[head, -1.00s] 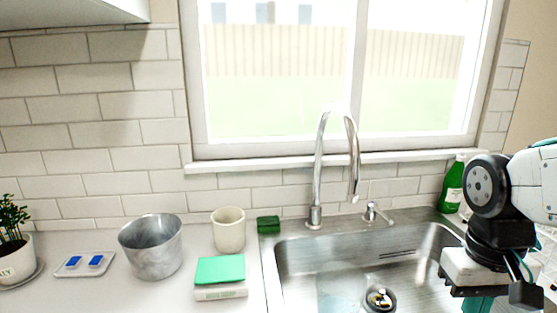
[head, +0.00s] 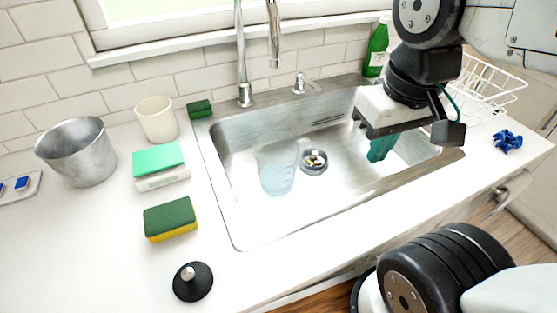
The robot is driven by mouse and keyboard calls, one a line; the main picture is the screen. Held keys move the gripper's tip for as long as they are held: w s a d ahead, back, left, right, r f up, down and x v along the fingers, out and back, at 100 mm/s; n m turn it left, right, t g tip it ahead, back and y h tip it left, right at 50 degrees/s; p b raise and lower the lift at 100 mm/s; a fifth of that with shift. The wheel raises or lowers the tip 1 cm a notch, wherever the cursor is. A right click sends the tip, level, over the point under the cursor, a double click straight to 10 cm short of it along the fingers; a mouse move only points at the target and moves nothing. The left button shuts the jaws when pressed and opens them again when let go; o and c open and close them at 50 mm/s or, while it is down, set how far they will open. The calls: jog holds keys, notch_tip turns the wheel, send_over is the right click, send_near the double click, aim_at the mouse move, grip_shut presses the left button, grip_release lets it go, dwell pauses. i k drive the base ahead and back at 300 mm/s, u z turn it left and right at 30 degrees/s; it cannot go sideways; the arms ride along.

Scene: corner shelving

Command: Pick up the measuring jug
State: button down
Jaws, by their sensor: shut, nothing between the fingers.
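A clear, pale blue jug-like vessel (head: 276,168), which looks like the measuring jug, is in the sink basin, left of the drain. It is see-through and its outline is faint, so I cannot tell which way its handle points. My gripper (head: 377,153) is over the right part of the sink, right of the jug and apart from it. Its teal fingers point down and are shut with nothing between them.
The steel sink (head: 234,222) has a tall faucet (head: 241,55) behind it. Left are a metal pot (head: 80,155), a beige cup (head: 157,120) and sponges (head: 170,220). A black stopper (head: 193,282) lies in front. A white dish rack (head: 490,88) and blue cloth (head: 508,141) are right.

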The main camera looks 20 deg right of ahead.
aim_at(276, 154)
jog(key=k, duration=1)
jog(key=z, duration=1.15)
jog(key=i, duration=0.65)
jog(key=u, duration=1.3)
